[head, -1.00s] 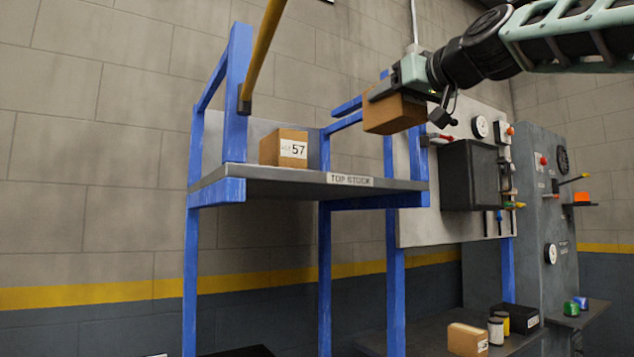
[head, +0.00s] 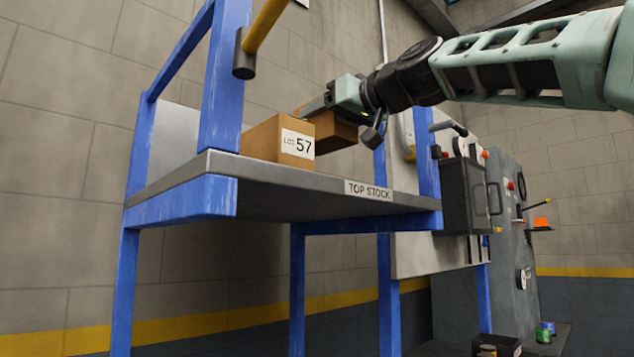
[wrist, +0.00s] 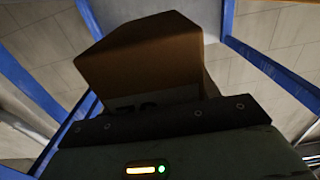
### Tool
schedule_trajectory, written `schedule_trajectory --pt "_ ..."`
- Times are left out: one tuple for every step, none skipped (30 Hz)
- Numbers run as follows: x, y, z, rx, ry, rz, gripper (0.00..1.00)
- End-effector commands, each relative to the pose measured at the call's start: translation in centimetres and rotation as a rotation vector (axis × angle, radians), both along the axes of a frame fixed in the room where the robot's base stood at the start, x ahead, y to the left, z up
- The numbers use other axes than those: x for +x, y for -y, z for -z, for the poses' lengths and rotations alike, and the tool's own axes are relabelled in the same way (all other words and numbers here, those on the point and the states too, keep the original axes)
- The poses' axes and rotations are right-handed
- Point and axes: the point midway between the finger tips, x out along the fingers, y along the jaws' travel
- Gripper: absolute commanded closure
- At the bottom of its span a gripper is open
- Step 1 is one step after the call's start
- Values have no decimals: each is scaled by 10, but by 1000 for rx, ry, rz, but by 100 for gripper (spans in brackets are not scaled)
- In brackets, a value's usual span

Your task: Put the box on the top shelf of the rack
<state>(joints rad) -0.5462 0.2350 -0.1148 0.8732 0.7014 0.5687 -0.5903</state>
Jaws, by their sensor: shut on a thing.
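The rack's top shelf (head: 300,190) is a grey board with a "TOP STOCK" label on its front edge, on a blue frame. A brown box marked LOT 57 (head: 262,138) stands on it toward the left. The held box is over the shelf area, just right of and partly hidden by the LOT 57 box. I cannot tell whether the two boxes touch, or whether the held box touches the shelf.
A dark cabinet (head: 468,195) hangs right of the rack. The shelf's front right looks bare.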

Motion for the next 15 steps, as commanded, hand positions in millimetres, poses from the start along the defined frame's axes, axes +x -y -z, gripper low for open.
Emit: schedule_trajectory --pt "-1 1 13 2 -1 1 74" --pt "-1 0 18 2 -2 0 74" --pt "-1 0 24 2 -1 0 74" --pt "-1 1 29 2 -1 0 74" --pt "-1 1 32 2 -1 0 74" --pt "-1 1 36 2 -1 1 74" --pt "-1 0 38 1 1 1 74" --pt "-1 0 39 2 1 0 74" --pt "-1 0 43 3 0 0 74" --pt "-1 0 46 1 1 0 74" --pt "-1 0 50 1 0 0 74" --pt "-1 0 56 1 0 0 74" --pt "-1 1 61 2 -1 1 74" --pt "-1 0 66 1 -1 0 74" --pt "-1 0 72 2 -1 0 74"
